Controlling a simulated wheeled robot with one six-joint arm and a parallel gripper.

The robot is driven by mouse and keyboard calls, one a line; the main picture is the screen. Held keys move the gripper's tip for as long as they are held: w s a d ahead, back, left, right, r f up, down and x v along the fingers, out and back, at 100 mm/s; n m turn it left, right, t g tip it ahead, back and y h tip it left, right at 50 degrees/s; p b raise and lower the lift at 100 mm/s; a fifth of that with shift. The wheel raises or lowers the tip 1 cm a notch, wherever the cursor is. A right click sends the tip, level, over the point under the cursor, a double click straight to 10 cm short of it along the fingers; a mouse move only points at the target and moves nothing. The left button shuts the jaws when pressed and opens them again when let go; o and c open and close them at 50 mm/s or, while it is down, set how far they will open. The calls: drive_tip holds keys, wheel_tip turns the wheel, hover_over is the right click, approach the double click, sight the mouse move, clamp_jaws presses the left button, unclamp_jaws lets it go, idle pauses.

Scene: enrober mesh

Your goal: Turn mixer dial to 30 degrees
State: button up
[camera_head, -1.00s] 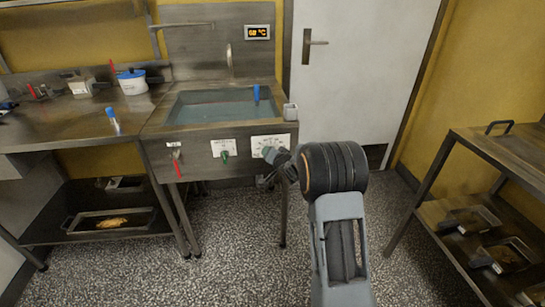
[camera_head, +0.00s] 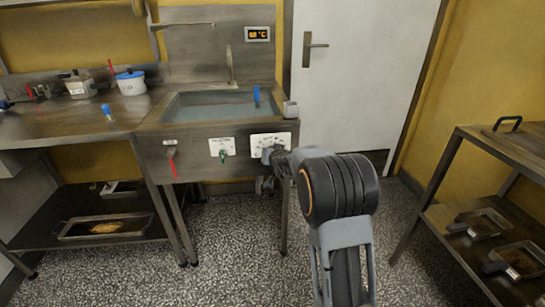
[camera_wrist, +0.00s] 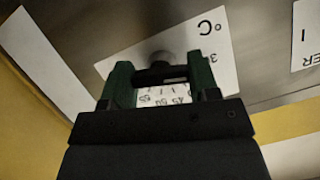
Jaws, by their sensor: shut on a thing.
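The mixer dial (camera_wrist: 161,74) sits on a white plate with numbers and a °C mark (camera_wrist: 125,62) in the wrist view, which is seen turned over. My gripper (camera_wrist: 161,84) has its two green fingers on either side of the dark dial and is shut on it. In the head view my gripper (camera_head: 270,153) is at the right-hand white scale plate (camera_head: 268,139) on the sink unit's front. The dial is hidden there behind my gripper, and its exact angle cannot be read.
The sink basin (camera_head: 220,104) holds water and a blue-handled item. A second plate with a green knob (camera_head: 222,150) and a red lever (camera_head: 173,166) are to the left. A lit °C display (camera_head: 257,34) is above. A shelf rack (camera_head: 500,146) stands right.

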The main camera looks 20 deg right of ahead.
drive_tip(key=o, duration=0.9)
drive_tip(key=shift+p+v, duration=1.35)
drive_tip(key=shift+v, duration=5.6)
